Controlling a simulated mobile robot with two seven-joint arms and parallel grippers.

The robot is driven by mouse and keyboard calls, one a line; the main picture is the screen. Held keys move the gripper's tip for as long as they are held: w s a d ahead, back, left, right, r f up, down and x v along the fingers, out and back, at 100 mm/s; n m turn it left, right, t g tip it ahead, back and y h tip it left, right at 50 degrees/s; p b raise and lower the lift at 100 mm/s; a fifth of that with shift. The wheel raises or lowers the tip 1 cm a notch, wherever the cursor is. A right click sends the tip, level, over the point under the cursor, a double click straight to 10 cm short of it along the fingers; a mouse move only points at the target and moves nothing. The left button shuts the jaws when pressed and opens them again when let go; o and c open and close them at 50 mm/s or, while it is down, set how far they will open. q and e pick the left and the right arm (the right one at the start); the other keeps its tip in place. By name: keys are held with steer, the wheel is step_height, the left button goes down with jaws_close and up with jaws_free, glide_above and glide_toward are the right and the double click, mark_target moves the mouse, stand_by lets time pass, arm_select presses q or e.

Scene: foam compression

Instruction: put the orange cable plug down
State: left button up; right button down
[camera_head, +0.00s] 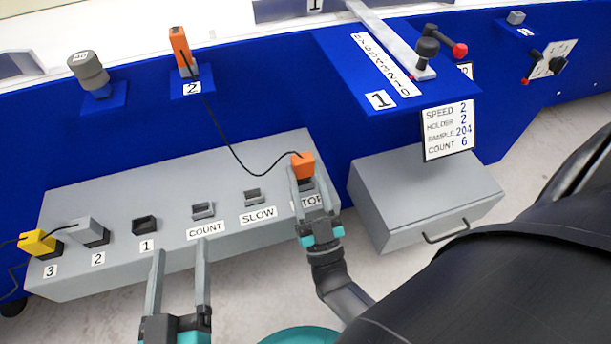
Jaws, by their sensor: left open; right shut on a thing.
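The orange cable plug (303,165) is between the fingertips of my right gripper (304,182), which is shut on it. It is over the back of the grey panel, at the socket by the label ending in "TOP"; whether it touches the socket is hidden. A black cable runs from it up to the orange block (181,50) on the blue shelf marked 2. My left gripper (182,252) is open and empty, in front of the panel near the COUNT label.
The grey panel (120,195) carries sockets labelled COUNT (204,210) and SLOW (253,195). A yellow plug (38,242) sits at 3, a grey one (90,230) at 2. A grey drawer box (420,195) stands right of my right gripper.

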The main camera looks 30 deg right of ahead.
steer(key=shift+f, duration=0.6)
steer(key=shift+c, duration=1.9)
jaws_free()
steer(key=shift+r, duration=0.1)
steer(key=shift+r, duration=0.2)
steer(key=shift+s+r, duration=0.15)
steer(key=shift+r, duration=0.05)
steer(key=v, duration=0.7)
